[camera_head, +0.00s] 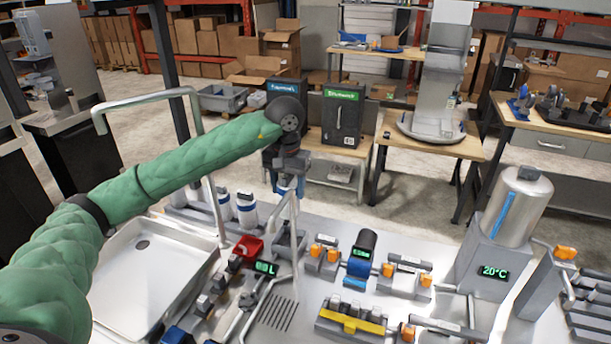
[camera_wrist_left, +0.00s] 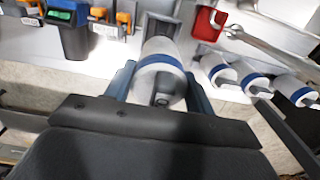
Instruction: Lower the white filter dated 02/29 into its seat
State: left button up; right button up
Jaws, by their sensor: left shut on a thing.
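My left gripper (camera_wrist_left: 160,88) is shut on a white filter (camera_wrist_left: 158,60) with a blue band; the filter sits between its two blue-grey fingers. No date is readable on it. In the head view my left gripper (camera_head: 289,180) points down over the back of the white counter, and the held filter is mostly hidden there. In the wrist view a grey fitting (camera_wrist_left: 160,26) shows just beyond the filter's far end; I cannot tell whether they touch or whether it is the seat. My right gripper is not in view.
More white filters with blue bands (camera_head: 246,210) stand left of the gripper; in the wrist view they show at right (camera_wrist_left: 248,76). A red container (camera_head: 248,248) is close by. A metal sink (camera_head: 150,262) lies left, a dark blue-based container (camera_head: 363,255) right.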

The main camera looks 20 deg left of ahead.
aim_at(288, 204)
pick_arm(q)
jog(key=shift+s+f, duration=0.15)
jog(key=shift+f, duration=2.7)
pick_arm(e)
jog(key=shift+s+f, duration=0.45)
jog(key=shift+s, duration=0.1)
pick_arm(q)
jog(key=shift+s+b, duration=0.1)
jog(key=shift+b, duration=0.35)
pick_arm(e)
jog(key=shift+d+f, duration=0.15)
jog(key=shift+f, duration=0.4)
